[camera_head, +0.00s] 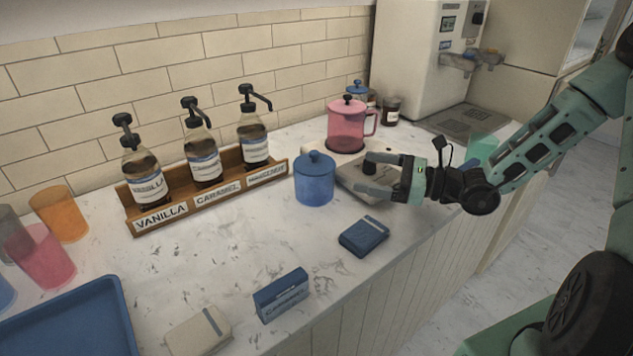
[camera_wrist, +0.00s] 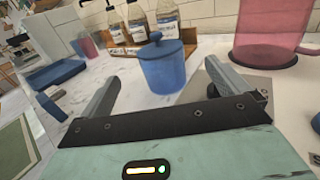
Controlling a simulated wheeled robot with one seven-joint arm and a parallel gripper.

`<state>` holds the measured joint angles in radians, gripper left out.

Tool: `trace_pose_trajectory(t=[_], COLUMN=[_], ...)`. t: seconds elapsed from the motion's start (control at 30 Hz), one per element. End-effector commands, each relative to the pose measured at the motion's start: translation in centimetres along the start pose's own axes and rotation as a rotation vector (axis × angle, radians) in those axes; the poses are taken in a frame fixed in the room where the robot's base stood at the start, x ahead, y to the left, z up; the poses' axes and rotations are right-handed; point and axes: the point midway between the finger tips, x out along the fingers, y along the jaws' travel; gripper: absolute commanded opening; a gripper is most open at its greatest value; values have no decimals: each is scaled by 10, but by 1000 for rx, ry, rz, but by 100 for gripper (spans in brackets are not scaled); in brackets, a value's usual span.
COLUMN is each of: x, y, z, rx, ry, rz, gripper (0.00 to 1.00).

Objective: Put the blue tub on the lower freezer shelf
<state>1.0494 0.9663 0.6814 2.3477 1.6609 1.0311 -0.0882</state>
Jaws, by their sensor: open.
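The blue tub (camera_head: 314,182) is a round lidded canister with a knob on top. It stands upright on the marble counter, just right of the syrup rack. In the wrist view the blue tub (camera_wrist: 162,66) stands ahead of the fingers, near the middle. My gripper (camera_head: 371,175) is open and empty, to the right of the tub and apart from it, above a grey flat device. In the wrist view my gripper (camera_wrist: 160,92) shows two spread fingers with the tub beyond them. The lower freezer shelf cannot be made out in either view.
A wooden rack (camera_head: 210,197) holds three syrup pump bottles. A pink lidded pitcher (camera_head: 346,126) stands behind the grey device (camera_head: 352,183). Blue boxes (camera_head: 363,236) lie on the counter in front of the tub. A blue tray (camera_head: 75,325) and coloured cups are at left.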

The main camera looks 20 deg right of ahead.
Motion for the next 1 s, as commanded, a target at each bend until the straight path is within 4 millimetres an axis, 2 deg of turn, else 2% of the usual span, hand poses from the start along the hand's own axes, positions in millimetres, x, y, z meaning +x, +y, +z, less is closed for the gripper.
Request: trace_pose_trajectory(t=[0.1, 0.23, 0.47, 0.8, 1.0], x=[26, 46, 61, 105, 109], y=[1, 1, 1, 3, 2], z=[1, 1, 0, -2, -3], rx=[1, 0, 0, 0, -1], ry=[-2, -1, 0, 0, 1], rz=[4, 4, 3, 3, 2], gripper=[100, 100, 100, 100, 100])
